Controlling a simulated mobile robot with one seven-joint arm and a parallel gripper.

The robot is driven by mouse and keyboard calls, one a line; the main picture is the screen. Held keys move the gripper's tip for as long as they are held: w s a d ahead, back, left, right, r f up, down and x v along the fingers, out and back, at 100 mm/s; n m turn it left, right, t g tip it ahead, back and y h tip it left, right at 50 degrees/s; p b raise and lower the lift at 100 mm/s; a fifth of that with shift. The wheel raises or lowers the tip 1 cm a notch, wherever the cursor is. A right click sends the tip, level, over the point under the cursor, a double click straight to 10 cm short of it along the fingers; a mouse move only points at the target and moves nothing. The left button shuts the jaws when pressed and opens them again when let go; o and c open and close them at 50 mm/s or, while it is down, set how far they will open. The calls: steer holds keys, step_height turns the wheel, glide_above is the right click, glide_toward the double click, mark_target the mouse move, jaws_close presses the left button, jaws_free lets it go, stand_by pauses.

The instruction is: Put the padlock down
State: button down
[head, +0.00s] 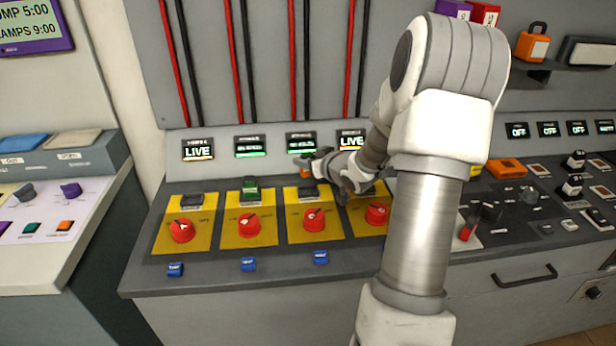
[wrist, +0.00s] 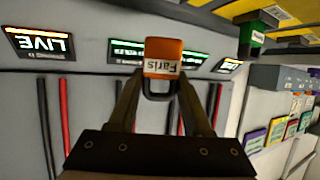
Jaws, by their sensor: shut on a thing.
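An orange padlock (wrist: 163,55) with a white name label reading "Faris" and a dark shackle is in the wrist view. My gripper (wrist: 160,92) is shut on it at the shackle, and the padlock body sticks out past the fingertips. In the head view my gripper (head: 322,163) is above the third yellow panel, in front of the small displays. The held padlock (head: 304,171) shows there as a small orange patch, partly hidden by the gripper. It appears held above the console, clear of the surface.
Yellow panels (head: 229,232) carry red knobs and dark or green blocks. A blue tag (head: 248,264) is at the console's front. My arm hides part of the fourth panel. Another orange padlock (head: 532,45) stands on a shelf (head: 545,66) at upper right. A side console (head: 40,235) is left.

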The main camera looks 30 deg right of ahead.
mark_target(308, 175)
steer(key=shift+f+b, duration=0.55)
steer(key=shift+f, duration=1.4)
steer(key=shift+f+b, duration=0.35)
steer(key=shift+f, duration=0.1)
steer(key=shift+c, duration=1.7)
jaws_free()
